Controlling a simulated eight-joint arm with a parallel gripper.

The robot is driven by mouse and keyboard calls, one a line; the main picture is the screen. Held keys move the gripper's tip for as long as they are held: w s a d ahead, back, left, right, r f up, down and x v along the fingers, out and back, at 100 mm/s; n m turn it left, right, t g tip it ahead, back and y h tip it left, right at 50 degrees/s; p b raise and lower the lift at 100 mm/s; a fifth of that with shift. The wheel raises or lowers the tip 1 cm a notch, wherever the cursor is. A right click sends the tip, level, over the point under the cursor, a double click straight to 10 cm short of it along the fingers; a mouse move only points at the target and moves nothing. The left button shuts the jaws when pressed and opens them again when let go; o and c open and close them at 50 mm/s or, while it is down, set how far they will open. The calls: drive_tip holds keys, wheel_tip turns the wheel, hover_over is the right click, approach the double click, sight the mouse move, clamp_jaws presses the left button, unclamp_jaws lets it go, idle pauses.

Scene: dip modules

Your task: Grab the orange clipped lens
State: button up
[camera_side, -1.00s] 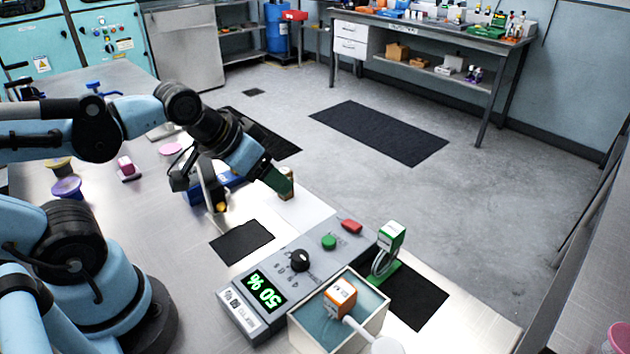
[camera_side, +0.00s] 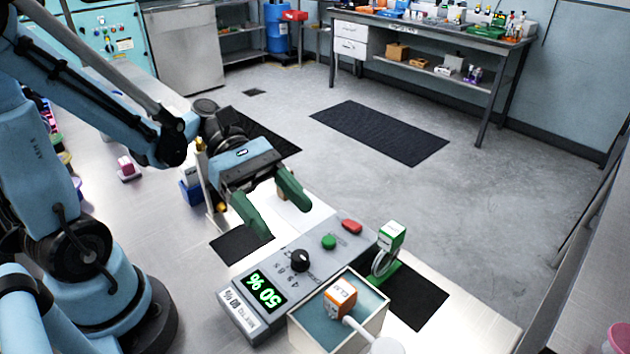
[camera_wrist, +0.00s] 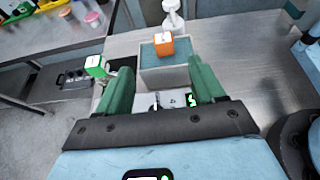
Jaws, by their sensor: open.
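An orange and white block (camera_side: 341,297), which I take for the orange clipped lens, is in an open grey box with a teal inside (camera_side: 372,296). In the wrist view the orange block (camera_wrist: 164,44) shows beyond the fingers, in the box (camera_wrist: 150,78). A white round-ended part (camera_side: 384,345) adjoins it at the box's front edge. My gripper (camera_side: 277,208) has green fingers, spread wide and empty. It is above the table, behind and left of the box. In the wrist view my gripper (camera_wrist: 162,88) points toward the box.
A grey control unit (camera_side: 290,268) with a lit "50 %" display stands left of the box. A green and white block (camera_side: 391,237) stands on a green stand behind the box.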

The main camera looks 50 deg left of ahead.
approach(337, 288)
drive_tip(key=d, duration=0.3)
drive_tip(key=shift+a+f+x, duration=0.1)
drive_tip(key=shift+f+x, duration=0.1)
drive_tip(key=shift+x, duration=0.75)
drive_tip(key=shift+a+f+x, duration=0.1)
drive_tip(key=shift+f+x, duration=0.05)
drive_tip(key=shift+x, duration=0.75)
drive_tip(key=shift+a+f+x, duration=0.1)
drive_tip(key=shift+f+x, duration=0.1)
drive_tip(key=shift+x, duration=0.75)
clamp_jaws()
